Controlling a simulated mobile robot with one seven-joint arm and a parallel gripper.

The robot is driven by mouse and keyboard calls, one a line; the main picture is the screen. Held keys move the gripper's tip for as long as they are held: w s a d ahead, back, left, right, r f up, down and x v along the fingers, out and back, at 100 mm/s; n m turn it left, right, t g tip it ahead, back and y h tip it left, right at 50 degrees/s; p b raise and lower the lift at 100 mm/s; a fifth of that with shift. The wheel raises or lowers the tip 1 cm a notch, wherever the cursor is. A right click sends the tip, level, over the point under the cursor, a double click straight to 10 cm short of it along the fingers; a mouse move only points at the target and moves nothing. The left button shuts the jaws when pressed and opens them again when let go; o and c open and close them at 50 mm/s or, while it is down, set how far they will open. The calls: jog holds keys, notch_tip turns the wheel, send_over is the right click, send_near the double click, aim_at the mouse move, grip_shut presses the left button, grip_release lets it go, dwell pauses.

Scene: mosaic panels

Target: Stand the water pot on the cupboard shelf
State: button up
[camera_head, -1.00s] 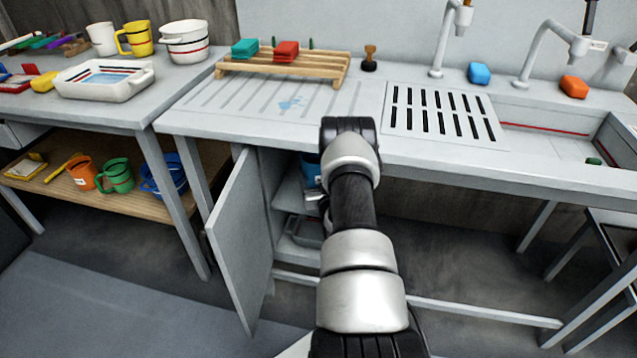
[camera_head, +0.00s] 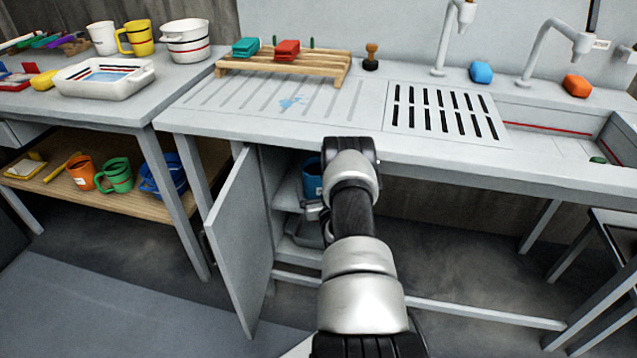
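A blue pot-like thing (camera_head: 312,182), which may be the water pot, shows inside the open cupboard at its upper shelf (camera_head: 288,192). My arm covers its right side, and I cannot tell whether its base rests on the shelf. My gripper (camera_head: 314,210) reaches into the cupboard. Only small grey parts of it show, just below the blue thing and beside my wrist. Its fingertips are hidden, so I cannot tell whether it holds the blue thing. The cupboard door (camera_head: 240,245) stands open to the left.
A grey tray (camera_head: 306,232) sits lower in the cupboard. The left table (camera_head: 60,122) holds a white basin (camera_head: 105,78), mugs and a striped white pot (camera_head: 186,42). Its lower shelf holds more mugs. A wooden rack (camera_head: 285,68) stands on the counter (camera_head: 225,110).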

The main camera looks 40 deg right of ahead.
jog(key=shift+r, duration=0.1)
jog(key=shift+s+a+r, duration=0.1)
jog(key=shift+s, duration=0.1)
jog(key=p+v, duration=0.3)
jog(key=v, duration=0.8)
jog(key=shift+s, duration=0.3)
jog(key=shift+s+a, duration=0.1)
jog(key=shift+a, duration=0.05)
